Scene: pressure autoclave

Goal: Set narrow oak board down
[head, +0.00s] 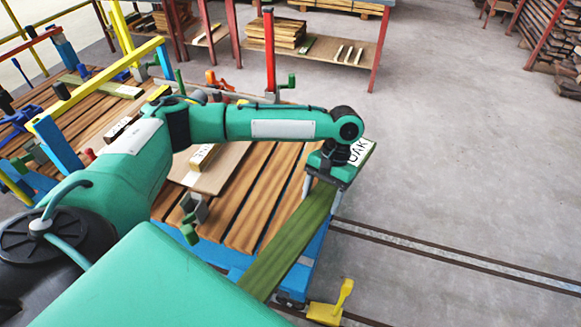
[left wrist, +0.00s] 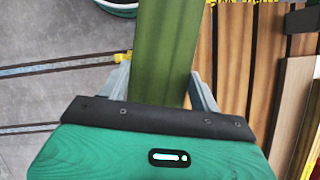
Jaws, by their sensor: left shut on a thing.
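The narrow oak board (head: 300,232) is a long green plank with a white label reading OAK at its far end. It runs slantwise along the right edge of the slatted wagon bed (head: 245,226). My left gripper (head: 327,172) is shut on the board near its labelled end, from above. In the left wrist view the board (left wrist: 165,45) passes between the two grey fingers of the gripper (left wrist: 160,78). Whether the board touches the bed is not clear. Its near end is hidden behind my own body. My right gripper is not in view.
A yellow pedal-like part (head: 330,308) sits at the wagon's near right corner. A pale labelled board (head: 212,168) lies on the bed, with clamps and a red post (head: 269,55) around it. Floor rails (head: 450,257) run to the right over open floor. A shelf rack stands behind.

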